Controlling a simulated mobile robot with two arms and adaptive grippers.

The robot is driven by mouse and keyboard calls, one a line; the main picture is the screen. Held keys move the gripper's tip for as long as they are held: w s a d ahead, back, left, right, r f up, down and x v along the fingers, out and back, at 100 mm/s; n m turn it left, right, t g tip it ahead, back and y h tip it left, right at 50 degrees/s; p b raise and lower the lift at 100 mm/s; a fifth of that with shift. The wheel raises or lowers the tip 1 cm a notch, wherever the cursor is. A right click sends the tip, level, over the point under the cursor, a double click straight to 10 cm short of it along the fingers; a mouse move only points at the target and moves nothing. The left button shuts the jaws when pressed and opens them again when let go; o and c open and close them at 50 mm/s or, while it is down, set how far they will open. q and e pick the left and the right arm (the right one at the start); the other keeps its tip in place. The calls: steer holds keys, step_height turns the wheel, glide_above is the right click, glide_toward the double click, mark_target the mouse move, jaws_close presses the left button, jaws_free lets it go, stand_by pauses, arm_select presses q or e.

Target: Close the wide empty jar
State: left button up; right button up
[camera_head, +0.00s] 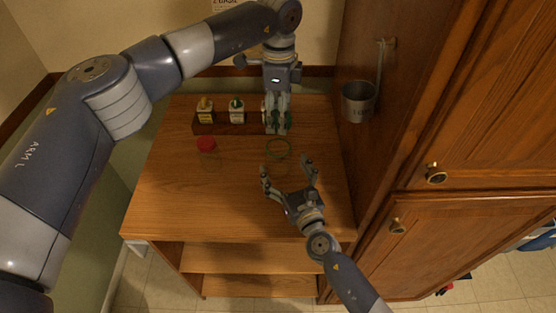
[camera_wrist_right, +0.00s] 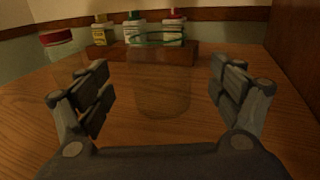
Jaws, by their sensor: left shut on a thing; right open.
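A wide clear jar with a green rim (camera_head: 279,149) stands on the wooden counter. It also shows in the right wrist view as a see-through body (camera_wrist_right: 162,85), looking empty, between and beyond the fingers. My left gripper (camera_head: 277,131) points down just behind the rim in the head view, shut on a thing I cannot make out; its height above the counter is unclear. My right gripper (camera_head: 288,172) is open and empty, its fingers facing the jar from the near side, apart from it. No separate lid can be clearly seen.
A jar with a red lid (camera_head: 207,144) stands to the left. A wooden rack (camera_head: 220,128) at the back holds small bottles with yellow (camera_head: 205,104), green (camera_head: 237,103) and red (camera_wrist_right: 177,12) caps. A metal cup (camera_head: 358,103) hangs on the cabinet at right. The front left counter is clear.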

mark_target(283, 165)
steer(key=shift+x, duration=2.3)
steer(key=c, duration=1.6)
arm_select(q)
steer(key=shift+w+f, duration=0.1)
steer(key=shift+f, duration=2.4)
